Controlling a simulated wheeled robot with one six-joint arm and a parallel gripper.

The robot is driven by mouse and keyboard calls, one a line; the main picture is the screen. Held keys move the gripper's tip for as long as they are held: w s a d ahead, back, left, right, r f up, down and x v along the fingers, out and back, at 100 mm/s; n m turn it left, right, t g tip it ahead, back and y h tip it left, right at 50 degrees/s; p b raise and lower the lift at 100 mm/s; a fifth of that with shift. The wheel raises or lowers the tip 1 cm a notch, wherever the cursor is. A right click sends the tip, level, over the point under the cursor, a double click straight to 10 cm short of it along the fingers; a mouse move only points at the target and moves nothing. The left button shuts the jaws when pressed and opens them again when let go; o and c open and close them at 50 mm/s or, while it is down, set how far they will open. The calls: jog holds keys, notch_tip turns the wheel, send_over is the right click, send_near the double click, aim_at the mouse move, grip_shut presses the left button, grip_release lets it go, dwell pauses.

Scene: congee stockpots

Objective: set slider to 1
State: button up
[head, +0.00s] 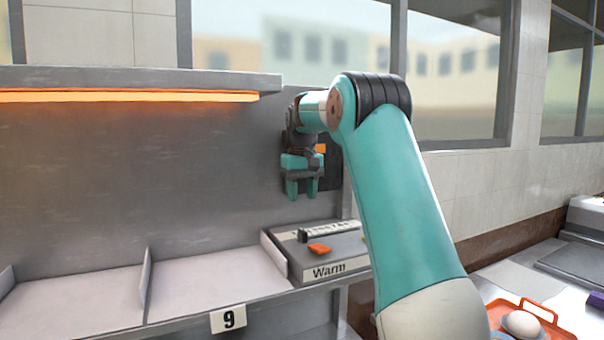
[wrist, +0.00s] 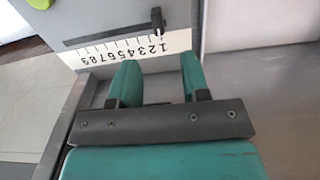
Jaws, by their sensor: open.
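The slider is a dark bar (wrist: 110,31) on the grey box marked Warm (head: 328,271). Its dark raised knob (wrist: 157,17) sits at the right end of the bar in the wrist view. In the head view the knob (head: 303,236) is at the left end.
An orange piece (head: 320,248) lies on the box top, and a green part (wrist: 38,3) shows at its edge. A shelf with a glowing heat strip (head: 120,96) hangs at upper left. Empty white bays (head: 215,285) lie left of the box. An orange tray (head: 540,308) is at lower right.

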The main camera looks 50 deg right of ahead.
notch_tip(320, 180, up, 7)
jog(key=shift+f+p, duration=0.15)
jog(key=shift+p, duration=0.3)
dwell(0.3)
